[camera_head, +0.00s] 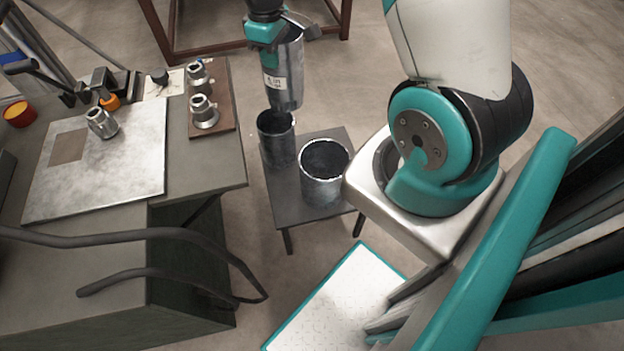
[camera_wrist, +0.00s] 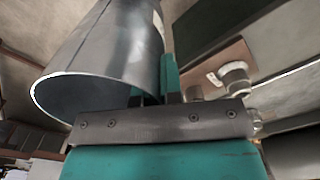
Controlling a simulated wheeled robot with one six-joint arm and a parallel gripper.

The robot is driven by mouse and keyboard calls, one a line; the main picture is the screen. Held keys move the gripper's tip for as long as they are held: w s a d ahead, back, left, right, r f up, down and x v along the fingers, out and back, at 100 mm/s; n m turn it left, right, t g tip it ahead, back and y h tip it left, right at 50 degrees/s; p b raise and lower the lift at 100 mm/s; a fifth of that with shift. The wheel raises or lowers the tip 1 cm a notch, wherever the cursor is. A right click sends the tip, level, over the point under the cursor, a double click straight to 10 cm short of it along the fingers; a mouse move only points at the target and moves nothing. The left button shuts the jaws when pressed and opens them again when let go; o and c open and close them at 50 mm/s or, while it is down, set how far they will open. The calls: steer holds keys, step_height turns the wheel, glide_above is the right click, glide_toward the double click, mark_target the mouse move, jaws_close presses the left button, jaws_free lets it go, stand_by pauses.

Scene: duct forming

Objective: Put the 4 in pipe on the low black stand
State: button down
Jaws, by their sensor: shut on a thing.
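A grey metal pipe (camera_head: 284,82) with a white label hangs upright from my gripper (camera_head: 284,28). My gripper is shut on the pipe's wall near its upper end. In the wrist view the same pipe (camera_wrist: 115,55) fills the upper left, its open round end facing the camera, and my gripper (camera_wrist: 158,90) clasps its wall. The low black stand (camera_head: 285,203) is below, with two other open pipes standing on it: a narrower dark one (camera_head: 277,145) at the back left and a wider one (camera_head: 324,178) at the front right. The held pipe appears above the narrower one; the gap between them is unclear.
A workbench (camera_head: 205,170) stands left of the stand, carrying a metal plate (camera_head: 140,165) and several silver fittings, two of them on a brown board (camera_head: 222,115). A rust-brown frame (camera_head: 200,52) stands behind.

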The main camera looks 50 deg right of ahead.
steer(key=s+d+f+n+b, duration=0.4)
steer(key=d+n+b, duration=0.2)
steer(key=d+b, duration=0.3)
steer(key=s+d+f+n+b, duration=0.45)
steer(key=d+b, duration=0.25)
steer(key=b, duration=0.4)
step_height(320, 180, down, 27)
steer(key=b, duration=1)
steer(key=shift+f+n, duration=0.2)
steer(key=shift+n, duration=0.25)
steer(key=shift+f, duration=0.15)
steer(key=c, duration=1.3)
jaws_free()
